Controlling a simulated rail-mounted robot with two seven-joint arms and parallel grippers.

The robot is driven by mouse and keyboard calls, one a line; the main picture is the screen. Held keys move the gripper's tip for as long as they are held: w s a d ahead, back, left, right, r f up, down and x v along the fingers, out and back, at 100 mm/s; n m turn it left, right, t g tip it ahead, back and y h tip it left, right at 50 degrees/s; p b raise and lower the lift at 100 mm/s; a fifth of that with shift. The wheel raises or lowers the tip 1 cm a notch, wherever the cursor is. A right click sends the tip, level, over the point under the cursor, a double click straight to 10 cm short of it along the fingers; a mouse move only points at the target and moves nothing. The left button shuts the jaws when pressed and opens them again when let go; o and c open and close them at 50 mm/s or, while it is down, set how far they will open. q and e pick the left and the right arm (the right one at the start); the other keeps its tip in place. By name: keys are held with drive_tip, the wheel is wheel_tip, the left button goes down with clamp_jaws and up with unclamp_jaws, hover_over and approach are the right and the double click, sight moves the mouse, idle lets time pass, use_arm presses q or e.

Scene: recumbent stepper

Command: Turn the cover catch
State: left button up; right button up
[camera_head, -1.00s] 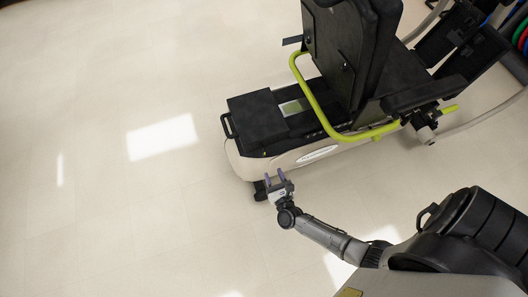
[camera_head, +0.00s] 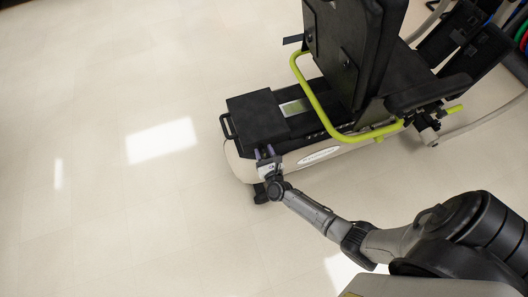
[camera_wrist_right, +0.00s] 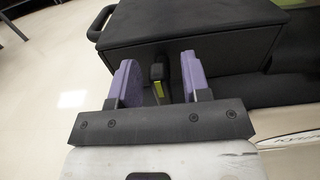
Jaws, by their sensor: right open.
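The black box-shaped cover (camera_head: 256,119) sits at the rear end of the stepper's base, and it also shows in the right wrist view (camera_wrist_right: 215,22). The catch (camera_wrist_right: 157,75) is a small black knob with a yellow-green mark below it, on the cover's near side face. My right gripper (camera_head: 265,152) is at that side of the cover. In the right wrist view its two purple fingers (camera_wrist_right: 157,84) are apart, one on each side of the catch, with nothing clearly held. In the head view the gripper hides the catch. My left gripper is out of view.
The stepper's black seat (camera_head: 345,50) and yellow-green rail (camera_head: 312,95) rise right of the cover. A black handle (camera_head: 227,126) sticks out at the cover's left end. The pale floor (camera_head: 100,210) to the left is clear.

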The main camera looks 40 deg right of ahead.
drive_tip(key=shift+c, duration=0.2)
clamp_jaws()
